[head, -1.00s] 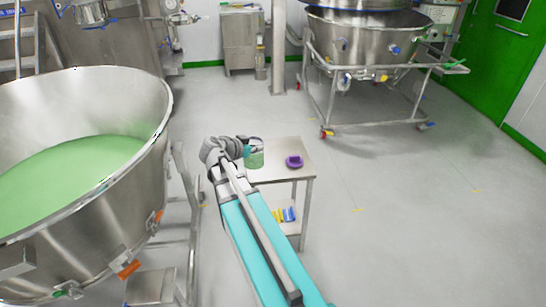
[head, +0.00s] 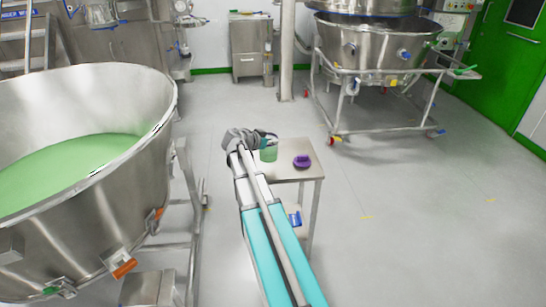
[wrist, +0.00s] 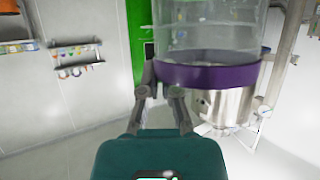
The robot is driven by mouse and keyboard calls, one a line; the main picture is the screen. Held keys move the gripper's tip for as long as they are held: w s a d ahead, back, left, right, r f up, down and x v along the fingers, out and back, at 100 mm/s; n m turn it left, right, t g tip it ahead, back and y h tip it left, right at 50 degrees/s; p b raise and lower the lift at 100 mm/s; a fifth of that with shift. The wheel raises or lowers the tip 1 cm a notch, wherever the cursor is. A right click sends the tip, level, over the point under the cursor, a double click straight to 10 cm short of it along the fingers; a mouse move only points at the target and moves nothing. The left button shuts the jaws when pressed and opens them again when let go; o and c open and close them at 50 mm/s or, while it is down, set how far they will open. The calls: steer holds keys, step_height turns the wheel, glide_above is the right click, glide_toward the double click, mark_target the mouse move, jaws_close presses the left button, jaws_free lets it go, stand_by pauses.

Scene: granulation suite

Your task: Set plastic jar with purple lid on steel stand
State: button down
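My gripper (wrist: 163,82) shows in the wrist view with its fingers at the left edge of a clear plastic jar. The jar's clear wall (wrist: 205,30) rises above a broad purple band (wrist: 208,76), the lid, which is lower in that picture. The gripper appears shut on the jar; the finger contact is partly hidden. I cannot tell whether the jar touches the stand.
A large steel bowl (head: 120,220) with green contents stands left. A wheeled vessel (head: 375,45) stands at the back right. Floor right of the stand is clear.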

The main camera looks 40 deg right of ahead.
mark_target(274, 150)
steer(key=shift+w+d+f+b, duration=0.4)
steer(key=shift+d+f, duration=0.1)
steer(key=shift+f, duration=0.25)
steer(key=shift+w+d+f+b, duration=0.2)
steer(key=shift+d+f+b, duration=0.1)
steer(key=shift+f+b, duration=0.2)
step_height(274, 150, down, 3)
steer(key=b, duration=0.3)
steer(key=c, duration=0.8)
jaws_free()
